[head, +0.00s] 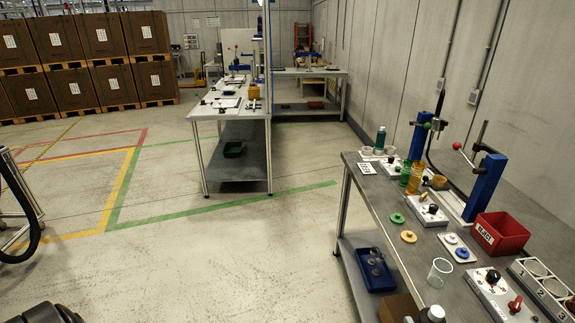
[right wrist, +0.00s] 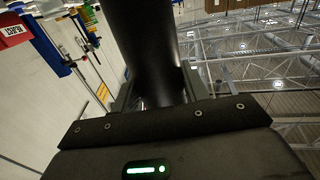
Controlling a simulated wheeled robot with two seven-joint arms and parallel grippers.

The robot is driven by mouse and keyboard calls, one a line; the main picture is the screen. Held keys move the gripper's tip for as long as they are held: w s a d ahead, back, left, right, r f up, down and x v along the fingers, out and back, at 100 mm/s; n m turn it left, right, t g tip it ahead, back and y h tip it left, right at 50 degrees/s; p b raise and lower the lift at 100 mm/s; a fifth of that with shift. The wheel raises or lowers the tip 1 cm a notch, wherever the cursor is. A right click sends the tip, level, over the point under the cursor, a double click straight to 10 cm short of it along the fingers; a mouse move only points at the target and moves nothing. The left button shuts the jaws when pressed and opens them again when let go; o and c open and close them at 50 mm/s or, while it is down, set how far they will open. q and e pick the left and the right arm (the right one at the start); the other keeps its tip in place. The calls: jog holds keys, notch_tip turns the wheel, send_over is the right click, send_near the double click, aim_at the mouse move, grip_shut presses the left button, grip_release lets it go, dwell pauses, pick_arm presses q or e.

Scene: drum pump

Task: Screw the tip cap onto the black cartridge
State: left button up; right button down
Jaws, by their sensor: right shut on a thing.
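My right gripper (right wrist: 157,98) shows in the right wrist view, shut on a thick black cylinder, the black cartridge (right wrist: 145,45). The cartridge runs up out of the picture between the two fingers, and its far end is out of view. I cannot make out a tip cap on it. In the head view, small round pieces lie on the right workbench: a green one (head: 397,218), a yellow one (head: 408,236), a white one (head: 451,239) and a blue one (head: 462,253). I cannot tell which is the tip cap. My left gripper is not in view.
The grey workbench (head: 375,200) holds a red reject bin (head: 500,234), blue press stands (head: 485,187), control boxes (head: 494,291) and a clear cup (head: 440,271). A blue tray (head: 371,270) sits on its lower shelf. Open floor (head: 240,260) lies left of the bench.

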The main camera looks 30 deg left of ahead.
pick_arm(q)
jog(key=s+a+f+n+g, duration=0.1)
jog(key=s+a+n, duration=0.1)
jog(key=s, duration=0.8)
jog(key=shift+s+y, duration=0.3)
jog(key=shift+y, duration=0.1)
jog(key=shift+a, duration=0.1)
pick_arm(e)
jog(key=shift+r, duration=0.1)
